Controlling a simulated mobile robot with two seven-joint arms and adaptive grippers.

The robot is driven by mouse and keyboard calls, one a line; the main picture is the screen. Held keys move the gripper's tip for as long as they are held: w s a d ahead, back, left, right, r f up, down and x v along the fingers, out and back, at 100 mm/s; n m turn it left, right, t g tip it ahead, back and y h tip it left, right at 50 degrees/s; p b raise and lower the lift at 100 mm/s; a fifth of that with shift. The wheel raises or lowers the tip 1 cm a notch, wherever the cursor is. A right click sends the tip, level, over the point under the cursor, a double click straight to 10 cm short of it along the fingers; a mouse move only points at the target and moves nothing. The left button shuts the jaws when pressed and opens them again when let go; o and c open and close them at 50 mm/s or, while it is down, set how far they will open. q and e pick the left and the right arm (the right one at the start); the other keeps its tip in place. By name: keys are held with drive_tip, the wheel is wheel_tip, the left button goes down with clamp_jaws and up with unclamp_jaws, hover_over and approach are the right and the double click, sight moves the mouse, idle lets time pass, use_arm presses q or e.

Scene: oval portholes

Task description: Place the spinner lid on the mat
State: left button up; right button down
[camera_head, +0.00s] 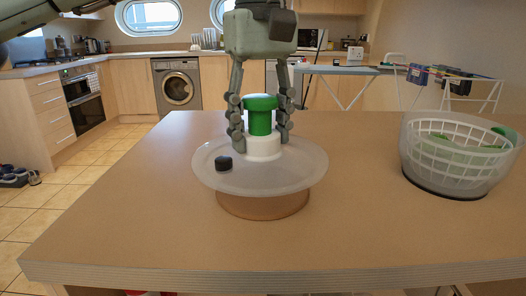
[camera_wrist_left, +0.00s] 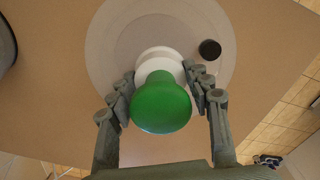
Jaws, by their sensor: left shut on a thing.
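The spinner lid (camera_head: 302,172) is a wide, translucent pale disc with a white collar, a green knob (camera_head: 261,103) and a small black button. My left gripper (camera_head: 260,138) points down and is shut on the green knob, with a finger on each side. The left wrist view shows the knob (camera_wrist_left: 160,105) between the fingers and the lid (camera_wrist_left: 105,55) beyond it. A round brown shape that looks like the mat (camera_head: 262,207) shows below the lid's front edge, mostly hidden by it. I cannot tell whether the lid touches it. My right gripper is not in view.
The clear spinner bowl (camera_head: 436,188) with a white basket (camera_head: 455,150) and green things inside stands at the table's right. The wooden table (camera_head: 120,215) is bare at left and front.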

sight(263, 156)
use_arm(q)
drive_tip(key=shift+w+d+f, duration=0.2)
drive_tip(key=shift+w+f, duration=0.2)
drive_tip(key=shift+w, duration=0.2)
drive_tip(key=shift+f, duration=0.35)
wheel_tip(263, 156, down, 2)
drive_tip(key=shift+a+f, duration=0.1)
drive_tip(key=shift+f, duration=0.65)
drive_tip(key=o, duration=1.5)
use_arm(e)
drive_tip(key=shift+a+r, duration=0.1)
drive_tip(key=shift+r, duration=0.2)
